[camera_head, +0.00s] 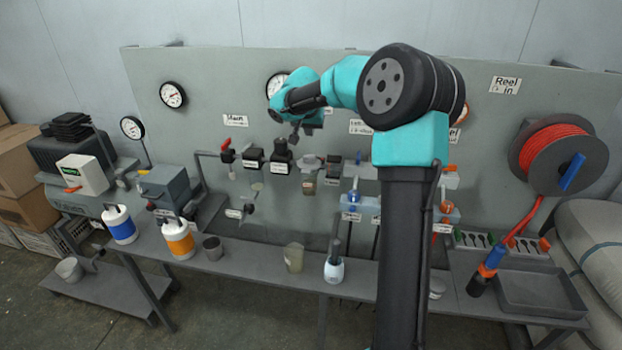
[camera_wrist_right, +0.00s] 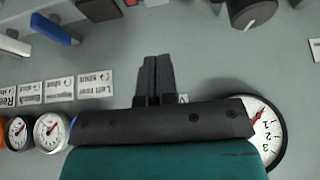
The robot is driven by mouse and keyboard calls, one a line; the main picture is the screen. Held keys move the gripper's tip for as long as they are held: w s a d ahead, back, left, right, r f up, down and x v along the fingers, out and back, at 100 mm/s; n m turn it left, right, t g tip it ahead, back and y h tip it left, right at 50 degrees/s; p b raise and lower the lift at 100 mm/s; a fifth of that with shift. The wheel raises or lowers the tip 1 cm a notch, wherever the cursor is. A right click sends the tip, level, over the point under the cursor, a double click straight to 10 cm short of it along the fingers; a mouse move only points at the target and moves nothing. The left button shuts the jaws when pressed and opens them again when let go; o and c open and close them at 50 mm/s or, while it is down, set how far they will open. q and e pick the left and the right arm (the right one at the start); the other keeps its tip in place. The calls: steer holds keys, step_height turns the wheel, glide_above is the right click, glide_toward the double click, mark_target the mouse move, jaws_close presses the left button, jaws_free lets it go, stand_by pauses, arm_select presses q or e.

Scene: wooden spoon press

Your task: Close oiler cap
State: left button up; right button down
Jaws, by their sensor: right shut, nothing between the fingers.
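A row of small units hangs on the grey panel: two black-topped blocks (camera_head: 281,157), a grey-topped unit with a bowl (camera_head: 309,168) and another dark-topped unit (camera_head: 333,168). The grey-topped unit looks like the oiler, but I cannot tell for sure, nor whether its cap is open or shut. My right gripper (camera_head: 295,137) is in front of the panel, just above this row. In the right wrist view my right gripper (camera_wrist_right: 154,80) is shut and empty, and a dark round knob (camera_wrist_right: 250,12) shows above and to its right. My left gripper is not in view.
A red-handled valve (camera_head: 227,155) is left of the row, and a gauge (camera_head: 276,85) is behind my arm. The bench below holds a blue-and-white bottle (camera_head: 120,224), an orange-and-white bottle (camera_head: 178,239) and a beaker (camera_head: 294,257). A red hose reel (camera_head: 558,155) is at right.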

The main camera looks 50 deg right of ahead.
steer(key=shift+r, duration=2.8)
